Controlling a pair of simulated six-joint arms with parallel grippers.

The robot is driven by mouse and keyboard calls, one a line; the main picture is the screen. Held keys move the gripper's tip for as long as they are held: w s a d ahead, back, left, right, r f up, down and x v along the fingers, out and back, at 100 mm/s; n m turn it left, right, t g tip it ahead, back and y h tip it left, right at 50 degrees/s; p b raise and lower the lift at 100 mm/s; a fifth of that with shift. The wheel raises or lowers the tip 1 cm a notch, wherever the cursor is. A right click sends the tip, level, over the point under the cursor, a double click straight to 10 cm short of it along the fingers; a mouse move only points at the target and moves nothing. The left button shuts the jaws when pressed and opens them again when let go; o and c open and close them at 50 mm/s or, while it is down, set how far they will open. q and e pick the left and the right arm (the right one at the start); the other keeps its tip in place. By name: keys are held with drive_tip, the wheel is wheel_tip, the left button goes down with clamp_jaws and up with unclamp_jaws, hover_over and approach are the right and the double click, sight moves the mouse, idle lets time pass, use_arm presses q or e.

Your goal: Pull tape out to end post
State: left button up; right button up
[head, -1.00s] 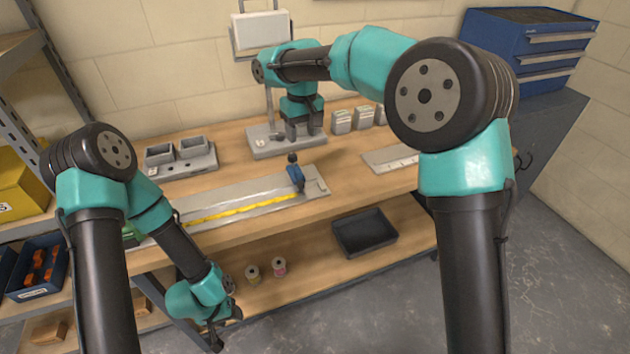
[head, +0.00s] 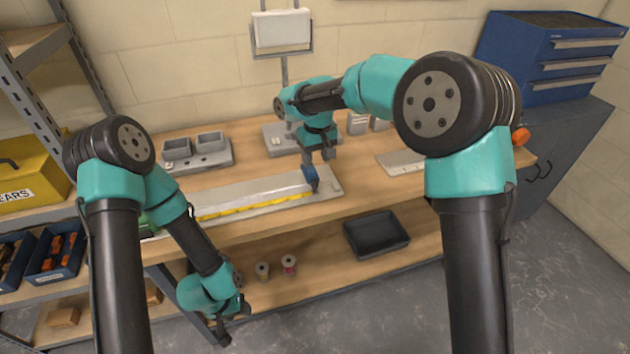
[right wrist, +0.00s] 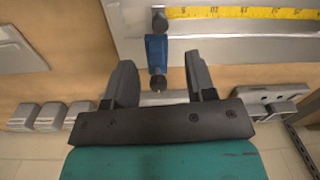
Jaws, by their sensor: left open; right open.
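A yellow tape (head: 250,207) lies stretched along a grey board (head: 262,190) on the bench; it also shows in the right wrist view (right wrist: 245,12). At its right end stands a blue piece with dark round knobs (head: 311,179), also in the right wrist view (right wrist: 157,50). I cannot tell whether it is the end post or a clip on it. My right gripper (head: 318,160) is open just above and behind the blue piece, which shows between its fingers in the right wrist view. My left gripper (head: 233,324) is open and empty, hanging low before the bench front.
A grey two-cup block (head: 197,160) stands at the back left of the bench. A pale plate (head: 400,163) lies to the right. On the lower shelf are a black tray (head: 376,236) and two spools (head: 289,264). A blue drawer chest (head: 555,60) stands at right.

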sight(315, 182)
drive_tip(key=f, duration=0.9)
drive_tip(key=shift+a, duration=0.2)
clamp_jaws()
